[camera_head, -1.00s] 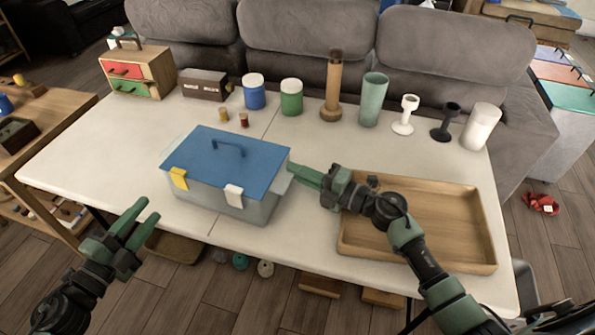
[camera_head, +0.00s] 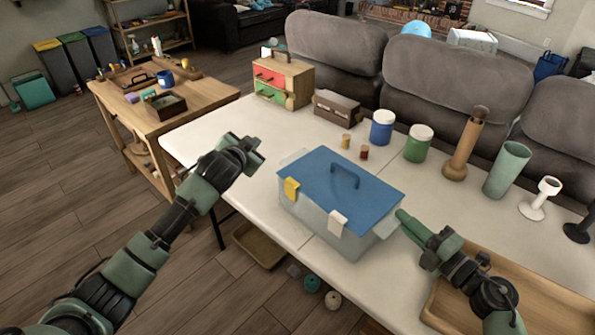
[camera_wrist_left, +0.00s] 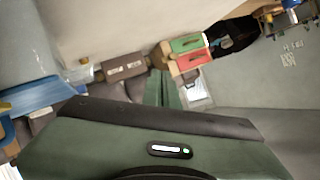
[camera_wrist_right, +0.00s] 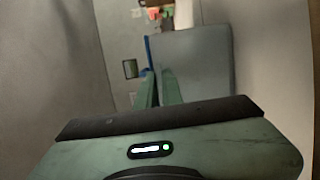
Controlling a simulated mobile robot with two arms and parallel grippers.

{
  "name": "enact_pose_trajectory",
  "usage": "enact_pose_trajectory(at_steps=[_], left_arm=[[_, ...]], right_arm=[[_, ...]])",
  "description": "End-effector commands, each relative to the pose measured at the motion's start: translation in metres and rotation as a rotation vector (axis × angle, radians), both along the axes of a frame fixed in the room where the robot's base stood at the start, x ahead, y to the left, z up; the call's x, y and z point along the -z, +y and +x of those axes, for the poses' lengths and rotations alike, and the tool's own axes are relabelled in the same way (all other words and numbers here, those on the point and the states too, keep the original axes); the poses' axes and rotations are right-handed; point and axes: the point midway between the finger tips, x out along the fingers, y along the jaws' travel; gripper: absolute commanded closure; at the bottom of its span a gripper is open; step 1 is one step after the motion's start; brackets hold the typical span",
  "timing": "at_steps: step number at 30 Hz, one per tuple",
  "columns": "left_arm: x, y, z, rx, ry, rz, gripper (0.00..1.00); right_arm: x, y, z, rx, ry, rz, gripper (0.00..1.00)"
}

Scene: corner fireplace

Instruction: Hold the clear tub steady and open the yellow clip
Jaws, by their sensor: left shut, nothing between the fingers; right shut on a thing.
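The clear tub (camera_head: 318,222) stands on the white table under a blue lid (camera_head: 318,178) with a handle. The yellow clip (camera_head: 291,189) lies over the lid's front edge near its left corner and looks closed. A white clip (camera_head: 337,223) sits further right on the same edge. My right gripper (camera_head: 404,218) is shut on the tub's right end; the fingers also show in the right wrist view (camera_wrist_right: 160,88). My left gripper (camera_head: 252,150) is shut and empty, left of the tub and apart from it. The lid (camera_wrist_left: 42,95) shows at left in the left wrist view.
A wooden tray (camera_head: 540,295) lies right of the tub. Two small spools (camera_head: 346,141), a blue jar (camera_head: 382,128) and a green jar (camera_head: 418,144) stand behind it. A small drawer chest (camera_head: 283,80) is at the back left. The table's left part is clear.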

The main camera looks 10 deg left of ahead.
Motion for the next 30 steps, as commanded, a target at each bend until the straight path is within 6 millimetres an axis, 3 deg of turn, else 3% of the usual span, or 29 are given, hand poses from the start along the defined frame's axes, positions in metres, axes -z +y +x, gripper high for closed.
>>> enact_pose_trajectory(at_steps=[2, 5, 9, 15, 21, 30], left_arm=[[-0.008, -0.019, 0.01, -0.012, 0.117, -0.071, 1.0], [-0.015, -0.047, 0.008, -0.007, 0.287, -0.136, 1.0], [-0.035, -0.088, -0.01, 0.035, 0.524, -0.18, 1.0], [-0.068, -0.126, -0.049, 0.108, 0.786, -0.159, 1.0], [-0.086, -0.138, -0.073, 0.146, 0.904, -0.128, 1.0], [-0.088, -0.139, -0.076, 0.151, 0.917, -0.124, 1.0]], right_arm=[[0.002, 0.0, 0.0, 0.0, 0.004, -0.002, 1.0], [0.002, 0.0, 0.0, 0.0, 0.004, -0.002, 1.0], [0.002, 0.0, 0.0, 0.0, 0.004, -0.002, 1.0], [0.002, 0.0, 0.0, 0.001, 0.004, -0.002, 1.0], [0.002, 0.0, 0.0, 0.001, 0.004, -0.002, 1.0], [0.002, 0.0, 0.0, 0.001, 0.004, -0.002, 1.0]])
